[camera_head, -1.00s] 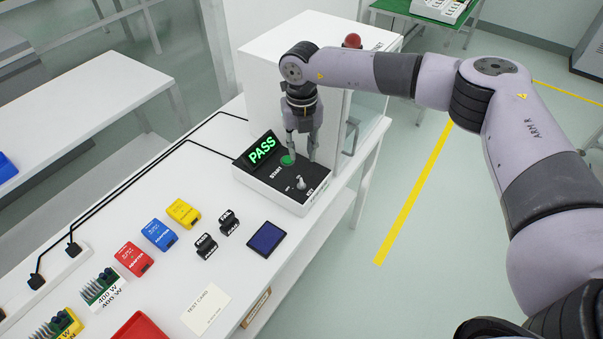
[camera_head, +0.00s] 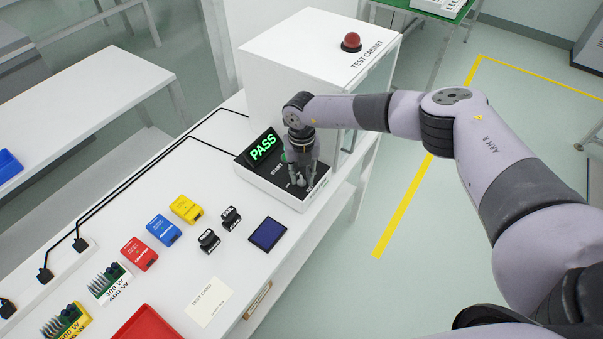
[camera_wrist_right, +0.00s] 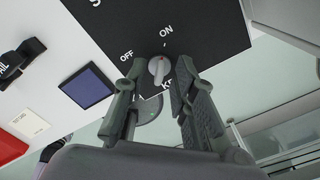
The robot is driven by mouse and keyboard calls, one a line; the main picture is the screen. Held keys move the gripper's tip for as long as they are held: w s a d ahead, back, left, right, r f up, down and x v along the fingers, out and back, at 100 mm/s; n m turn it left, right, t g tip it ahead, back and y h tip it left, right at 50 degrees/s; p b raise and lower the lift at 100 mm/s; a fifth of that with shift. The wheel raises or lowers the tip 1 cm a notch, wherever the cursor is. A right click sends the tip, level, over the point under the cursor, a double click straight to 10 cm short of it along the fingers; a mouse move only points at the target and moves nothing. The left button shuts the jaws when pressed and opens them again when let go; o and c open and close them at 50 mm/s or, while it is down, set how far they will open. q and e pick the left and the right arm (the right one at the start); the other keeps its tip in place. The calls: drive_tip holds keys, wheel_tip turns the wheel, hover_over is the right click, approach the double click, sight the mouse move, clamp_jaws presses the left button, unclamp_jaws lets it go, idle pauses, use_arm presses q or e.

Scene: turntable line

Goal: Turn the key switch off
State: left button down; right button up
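The key switch (camera_wrist_right: 157,70) is a small light-grey knob on the black control panel (camera_wrist_right: 215,38). In the right wrist view it stands between the fingertips of my right gripper (camera_wrist_right: 159,68), with its tip toward the ON label. The OFF label is to its left. My right gripper is open, one finger on each side of the knob, with small gaps visible; contact is unclear. In the head view my right gripper (camera_head: 302,183) is low over the panel's front part and mostly hides the knob. My left gripper is not in view.
A display reading PASS (camera_head: 263,148) stands at the panel's back left. The white test cabinet (camera_head: 300,60) rises behind, with a red button (camera_head: 351,41) on top. A blue pad (camera_head: 268,235), black clips (camera_head: 209,240) and coloured blocks (camera_head: 163,230) lie on the white table.

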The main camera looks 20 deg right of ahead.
clamp_jaws()
idle(0.5)
drive_tip(key=n+b, duration=0.3)
drive_tip(key=shift+f, duration=0.2)
drive_tip(key=n+b, duration=0.2)
drive_tip(key=n, duration=0.1)
drive_tip(key=shift+b, duration=0.35)
drive_tip(key=n+b, duration=0.5)
drive_tip(key=n, duration=0.1)
drive_tip(key=shift+b, duration=0.4)
drive_tip(key=shift+r+n+b, duration=0.2)
drive_tip(key=shift+n+b, duration=1.65)
drive_tip(key=shift+n, duration=0.85)
